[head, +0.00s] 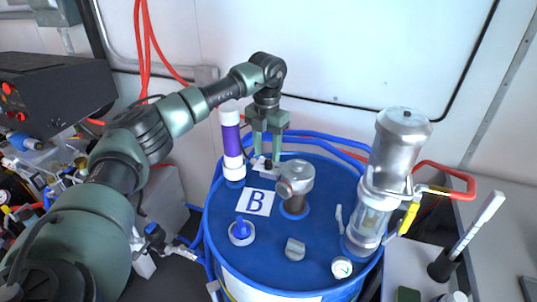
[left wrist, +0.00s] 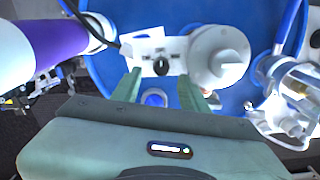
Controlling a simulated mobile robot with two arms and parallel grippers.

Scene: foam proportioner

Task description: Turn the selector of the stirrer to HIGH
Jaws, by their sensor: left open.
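The stirrer (head: 296,178) stands on the blue drum lid, with a grey round head and a small pale control box at its left. In the left wrist view the stirrer's round head (left wrist: 217,57) is right of the box. The selector (left wrist: 161,66) is a small dark knob on the box face; its setting is too small to read. My left gripper (head: 267,152) points down at the box from above and behind. In the left wrist view its open, empty fingers (left wrist: 160,92) lie on either side of the knob's line, apart from it. My right gripper is not in view.
A purple and white cylinder (head: 232,145) stands close left of my left gripper. A clear and silver vessel (head: 402,145) with a yellow-handled valve stands at the right of the blue drum (head: 262,255). A card marked B (head: 255,201) and small caps lie on the lid.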

